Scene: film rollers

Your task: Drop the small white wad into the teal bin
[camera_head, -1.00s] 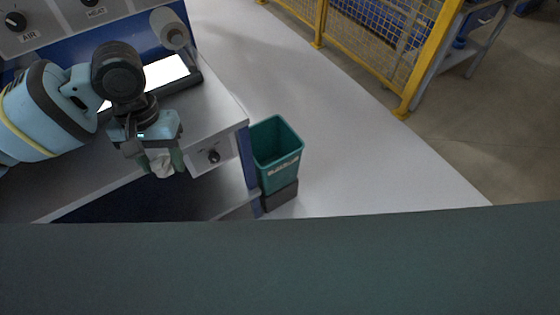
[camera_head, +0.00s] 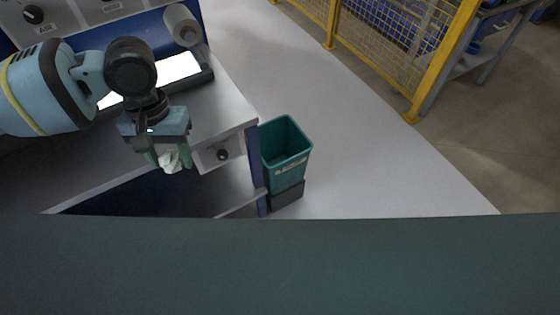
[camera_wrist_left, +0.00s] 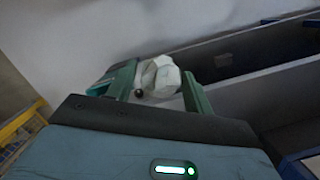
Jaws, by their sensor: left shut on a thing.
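The small white wad (camera_head: 170,161) is held between the fingers of my left gripper (camera_head: 169,158), in front of the bench edge in the head view. In the left wrist view, the crumpled wad (camera_wrist_left: 159,77) sits between the two green fingers of the gripper (camera_wrist_left: 160,84). The teal bin (camera_head: 287,153) stands on the floor to the right of the bench, open at the top, to the right of the gripper. In the left wrist view, a teal patch (camera_wrist_left: 103,84) shows partly behind the left finger. My right gripper is out of view.
The grey workbench (camera_head: 222,106) has a lit white panel (camera_head: 172,70) and a roller (camera_head: 182,25). A dark block (camera_head: 287,196) is at the bin's foot. A yellow mesh fence (camera_head: 395,50) stands at the upper right. Pale floor (camera_head: 350,160) right of the bin is clear.

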